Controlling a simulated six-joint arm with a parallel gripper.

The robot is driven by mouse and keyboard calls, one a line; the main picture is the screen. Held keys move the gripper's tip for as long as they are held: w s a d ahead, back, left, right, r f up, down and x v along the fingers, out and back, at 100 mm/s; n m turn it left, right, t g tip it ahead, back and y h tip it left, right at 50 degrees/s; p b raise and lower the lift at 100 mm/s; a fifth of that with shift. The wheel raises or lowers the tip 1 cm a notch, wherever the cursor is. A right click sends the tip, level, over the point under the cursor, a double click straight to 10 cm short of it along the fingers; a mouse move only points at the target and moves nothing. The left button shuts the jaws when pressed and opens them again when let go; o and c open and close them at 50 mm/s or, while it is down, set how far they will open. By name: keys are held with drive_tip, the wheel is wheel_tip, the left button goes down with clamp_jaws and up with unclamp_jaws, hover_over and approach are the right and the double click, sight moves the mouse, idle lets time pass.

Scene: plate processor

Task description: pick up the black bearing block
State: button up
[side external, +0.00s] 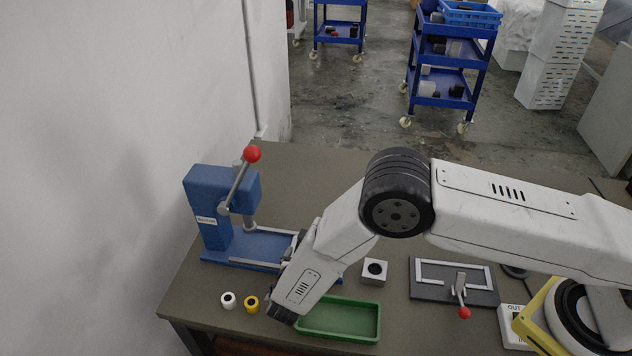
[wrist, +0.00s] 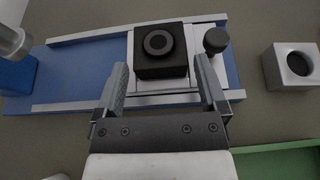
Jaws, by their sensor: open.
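The black bearing block (wrist: 160,66) is a square block with a round ring on top. In the wrist view it sits on a light metal plate (wrist: 204,58) on the blue base of the press. My gripper (wrist: 163,78) is open and empty, its two fingers pointing toward the block, one toward each side of it. The fingers appear short of the block, and I cannot tell the height between them. In the side view my arm hides the block, and my gripper's fingers are hidden behind the wrist.
The blue press (side external: 212,205) has a red-knobbed lever (side external: 252,154). A black knob (wrist: 216,40) stands right of the block. A silver block (side external: 374,271), green tray (side external: 340,318), white ring (side external: 228,300), yellow ring (side external: 251,304) and clamp fixture (side external: 428,290) are on the table.

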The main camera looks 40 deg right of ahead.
drive_tip(key=shift+x, duration=2.45)
drive_tip(key=c, duration=1.1)
drive_tip(key=shift+r, duration=0.15)
